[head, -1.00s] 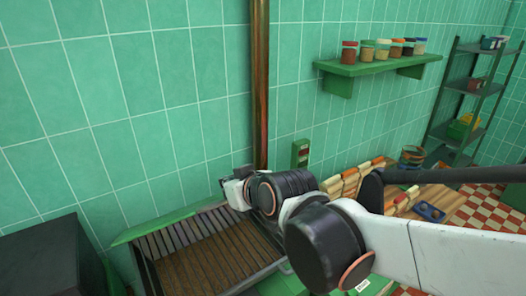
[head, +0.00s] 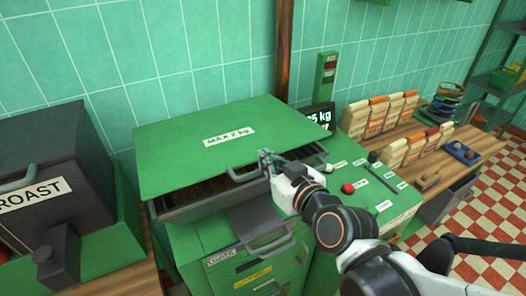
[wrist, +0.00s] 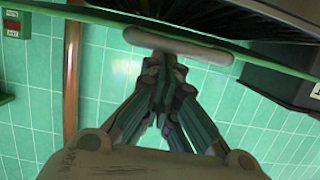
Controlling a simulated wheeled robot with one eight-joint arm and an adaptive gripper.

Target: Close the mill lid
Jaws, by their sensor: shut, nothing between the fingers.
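The mill lid (head: 200,170) is a green panel labelled "MAX 2 kg" in the head view. It lies low over the mill's grey bin (head: 195,210), with a dark gap showing under its front edge. A grey bar handle (head: 240,177) is on that edge; it also shows in the wrist view (wrist: 178,45). My gripper (head: 265,158) is at the right end of the handle in the head view. In the wrist view my fingers (wrist: 163,65) are together, right beside the handle; I cannot tell whether they touch it. Nothing is between them.
A green mill body with knobs and switches (head: 365,195) stands to the right. A dark roaster (head: 50,150) marked "ROAST" stands at the left. Bags (head: 380,118) line the wooden counter at right. A copper pipe (head: 284,50) runs up the tiled wall behind.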

